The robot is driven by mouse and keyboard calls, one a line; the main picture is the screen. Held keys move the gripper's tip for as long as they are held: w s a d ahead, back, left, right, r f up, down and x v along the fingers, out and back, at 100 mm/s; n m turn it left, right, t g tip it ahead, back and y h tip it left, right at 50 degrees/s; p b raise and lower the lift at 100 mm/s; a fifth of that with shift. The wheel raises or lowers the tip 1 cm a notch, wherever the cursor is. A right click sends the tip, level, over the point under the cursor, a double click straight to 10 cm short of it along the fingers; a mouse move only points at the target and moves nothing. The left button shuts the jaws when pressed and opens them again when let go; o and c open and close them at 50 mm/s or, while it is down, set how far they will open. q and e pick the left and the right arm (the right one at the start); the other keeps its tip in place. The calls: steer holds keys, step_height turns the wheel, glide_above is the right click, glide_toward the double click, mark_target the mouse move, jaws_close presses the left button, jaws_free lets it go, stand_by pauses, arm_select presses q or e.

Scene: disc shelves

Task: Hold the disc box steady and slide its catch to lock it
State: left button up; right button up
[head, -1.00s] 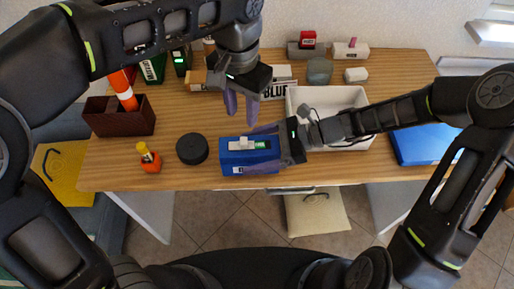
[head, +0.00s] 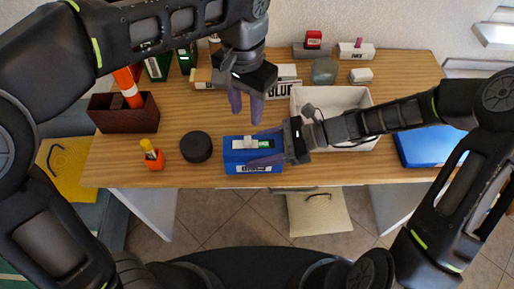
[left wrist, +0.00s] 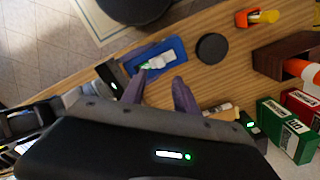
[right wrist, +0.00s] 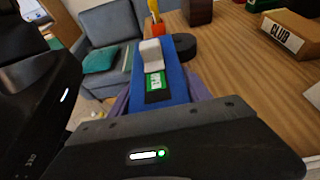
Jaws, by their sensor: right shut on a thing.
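The blue disc box (head: 236,162) lies near the table's front edge; it also shows in the left wrist view (left wrist: 172,52). Its pale catch (head: 238,143) sits at the left end of a slot on top, with a green label (right wrist: 155,82) visible on the gripper side of it in the right wrist view. My right gripper (head: 268,148) comes from the right, shut on the box, one finger along each long side. My left gripper (head: 246,112) hangs above and behind the box, fingers pointing down, open and empty. It touches nothing.
A black round disc (head: 196,147) and an orange-and-yellow object (head: 153,155) stand left of the box. A white tray (head: 362,98) is behind my right arm. A brown box (head: 125,117) with an orange cone stands at far left. Bare table lies behind the disc.

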arm_select(q)
steer(key=shift+a+f, duration=0.2)
steer(key=shift+c, duration=1.4)
steer(key=a+f+n+g+h, duration=0.1)
steer(key=a+f+n, duration=0.1)
steer(key=s+a+f+n+g+h, duration=0.1)
steer(key=a+f+n+g, duration=0.1)
steer(key=n, duration=0.1)
steer(key=shift+s+a+f, duration=0.15)
steer(key=shift+a+f, duration=0.05)
steer(key=shift+a, duration=0.15)
jaws_close()
steer(key=a+f+n+t+h, duration=0.3)
steer(key=a+n+h, duration=0.9)
steer(key=n, duration=0.8)
steer(key=shift+w+a+f+n+h, duration=0.2)
steer(key=shift+w+a+n+h, duration=0.1)
steer(key=shift+w+a+n, duration=0.1)
